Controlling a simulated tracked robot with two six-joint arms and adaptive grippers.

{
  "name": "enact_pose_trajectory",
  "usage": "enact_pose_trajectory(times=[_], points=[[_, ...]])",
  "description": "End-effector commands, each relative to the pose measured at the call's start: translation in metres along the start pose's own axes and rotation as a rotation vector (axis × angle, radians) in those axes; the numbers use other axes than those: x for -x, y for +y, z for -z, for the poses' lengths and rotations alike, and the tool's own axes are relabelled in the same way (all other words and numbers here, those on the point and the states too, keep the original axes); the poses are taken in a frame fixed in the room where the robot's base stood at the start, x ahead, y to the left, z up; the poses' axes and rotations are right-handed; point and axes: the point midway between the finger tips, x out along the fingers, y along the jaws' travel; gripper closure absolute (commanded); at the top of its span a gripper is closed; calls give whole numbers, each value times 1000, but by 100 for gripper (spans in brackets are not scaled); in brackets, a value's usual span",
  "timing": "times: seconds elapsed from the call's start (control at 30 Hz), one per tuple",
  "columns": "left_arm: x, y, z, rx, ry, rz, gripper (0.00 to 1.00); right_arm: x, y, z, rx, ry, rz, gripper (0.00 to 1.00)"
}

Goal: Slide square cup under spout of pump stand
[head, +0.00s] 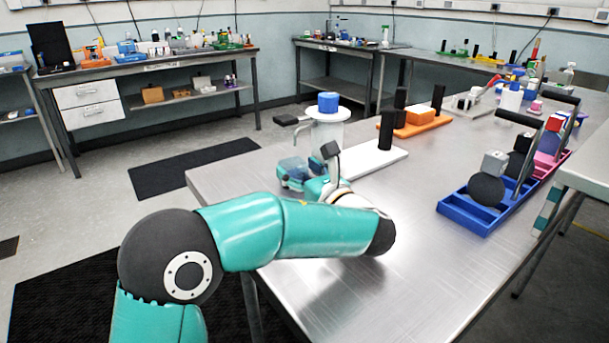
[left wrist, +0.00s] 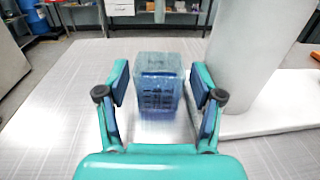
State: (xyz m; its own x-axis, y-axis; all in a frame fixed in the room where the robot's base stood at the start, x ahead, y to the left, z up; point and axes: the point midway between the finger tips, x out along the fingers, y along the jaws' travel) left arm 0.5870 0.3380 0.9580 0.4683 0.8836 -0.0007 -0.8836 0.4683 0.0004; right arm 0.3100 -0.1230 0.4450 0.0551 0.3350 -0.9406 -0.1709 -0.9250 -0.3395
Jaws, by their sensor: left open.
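The square cup (head: 291,174) is clear blue and stands upright on the metal table, left of the pump stand. It also shows in the left wrist view (left wrist: 158,88). My left gripper (left wrist: 160,84) is open, with a finger on each side of the cup and visible gaps. In the head view my left arm partly hides the stand's foot. My right gripper is out of view.
An orange-based module (head: 418,128) stands behind the pump stand. A blue tray (head: 462,212) holding a module lies at the right, with a pink one (head: 562,160) behind it. The table's left edge is near the cup. The table's front middle is clear.

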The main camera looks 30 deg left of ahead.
Motion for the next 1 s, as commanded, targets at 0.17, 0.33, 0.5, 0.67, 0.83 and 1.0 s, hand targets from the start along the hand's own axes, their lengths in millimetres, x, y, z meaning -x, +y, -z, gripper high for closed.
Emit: enact_pose_trajectory(times=[0.17,0.33,0.5,0.67,0.83,1.0], points=[[0,0,0,-1,0,1,33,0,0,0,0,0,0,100],[0,-1,0,0,0,1,52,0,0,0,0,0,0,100],[0,-1,0,0,0,2,80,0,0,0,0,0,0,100],[1,-1,0,0,0,2,80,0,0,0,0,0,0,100],[6,0,0,0,0,3,80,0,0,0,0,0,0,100],[12,1,0,0,0,4,80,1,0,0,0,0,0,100]])
